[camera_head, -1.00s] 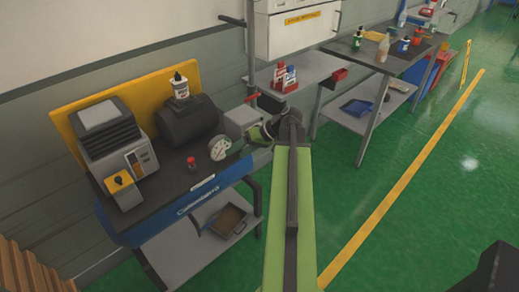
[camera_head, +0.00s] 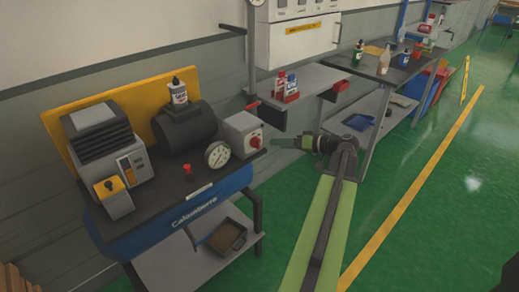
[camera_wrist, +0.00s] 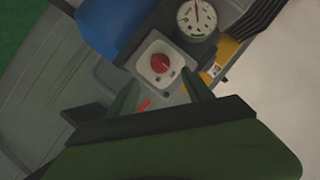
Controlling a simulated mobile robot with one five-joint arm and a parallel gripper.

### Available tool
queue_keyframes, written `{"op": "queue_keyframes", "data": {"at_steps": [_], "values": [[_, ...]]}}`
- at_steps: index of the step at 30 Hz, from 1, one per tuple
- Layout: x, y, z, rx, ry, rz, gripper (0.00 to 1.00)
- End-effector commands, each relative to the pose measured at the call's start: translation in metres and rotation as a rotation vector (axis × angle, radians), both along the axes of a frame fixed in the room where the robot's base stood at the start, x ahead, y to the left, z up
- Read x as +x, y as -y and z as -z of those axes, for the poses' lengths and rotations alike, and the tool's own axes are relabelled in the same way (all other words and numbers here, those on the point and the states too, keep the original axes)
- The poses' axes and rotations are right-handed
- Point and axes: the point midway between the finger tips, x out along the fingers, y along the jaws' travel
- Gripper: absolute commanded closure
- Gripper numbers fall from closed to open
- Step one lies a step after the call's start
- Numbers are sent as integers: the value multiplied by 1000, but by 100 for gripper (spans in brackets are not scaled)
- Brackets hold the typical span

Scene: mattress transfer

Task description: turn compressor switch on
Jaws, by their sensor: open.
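The compressor's switch is a red rotary knob (camera_head: 255,142) on the front of a grey box (camera_head: 237,128) at the right end of the compressor bench. In the wrist view the red knob (camera_wrist: 160,62) sits on a white plate, just beyond and between my fingertips. My gripper (camera_head: 279,143) is open and empty, to the right of the knob in the head view and pointing left at it. Its two fingers (camera_wrist: 159,80) also show in the wrist view, spread apart. A gap seems to remain between fingers and knob.
A pressure gauge (camera_head: 217,154) and a small red knob (camera_head: 188,169) stand left of the switch box. A black tank (camera_head: 186,128) lies behind them. A shelf with bottles (camera_head: 292,85) is behind my arm. Green floor is open to the right.

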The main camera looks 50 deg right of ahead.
Motion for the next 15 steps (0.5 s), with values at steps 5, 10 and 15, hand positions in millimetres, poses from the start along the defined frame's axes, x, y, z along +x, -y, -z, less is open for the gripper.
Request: {"op": "queue_keyframes", "data": {"at_steps": [5,10,15], "values": [[42,-12,18,-1,-1,-4,40],[70,-19,25,0,-1,-1,40],[82,-23,28,0,-1,1,40]]}}
